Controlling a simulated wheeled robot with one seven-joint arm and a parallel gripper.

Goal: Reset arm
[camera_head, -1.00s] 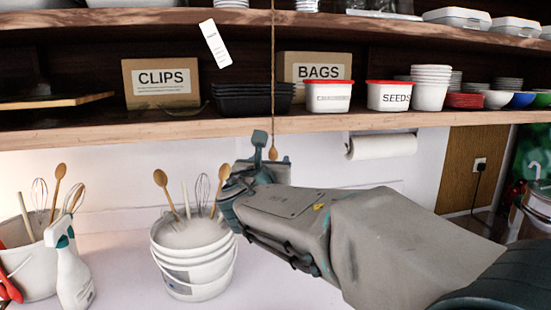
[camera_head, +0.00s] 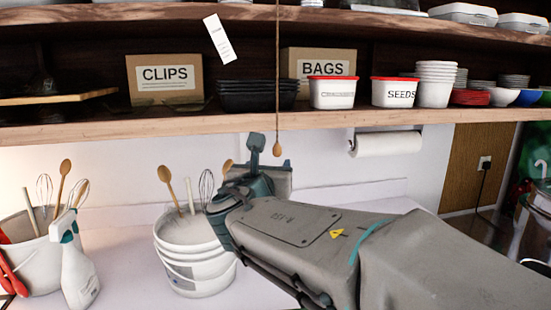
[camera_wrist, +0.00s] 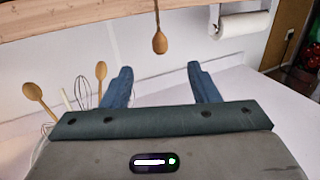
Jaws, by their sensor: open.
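My gripper (camera_wrist: 160,85) shows in the wrist view with its two blue-grey fingers spread apart and nothing between them. In the head view my gripper (camera_head: 256,145) is partly hidden behind my own wrist and forearm, just right of a white bucket of utensils (camera_head: 195,275) and below the lower shelf. A cord with a wooden bead (camera_head: 277,150) hangs from above, close to the fingers in the head view. The bead also shows in the wrist view (camera_wrist: 160,42), beyond the fingertips and apart from them.
The lower shelf (camera_head: 200,130) holds a CLIPS box (camera_head: 165,97), a BAGS box (camera_head: 290,62), black trays (camera_head: 258,103), lidded tubs and bowls. A paper towel roll (camera_head: 388,144) hangs under it. A spray bottle (camera_head: 77,275) stands left. The white counter (camera_head: 120,250) has free room between bottle and bucket.

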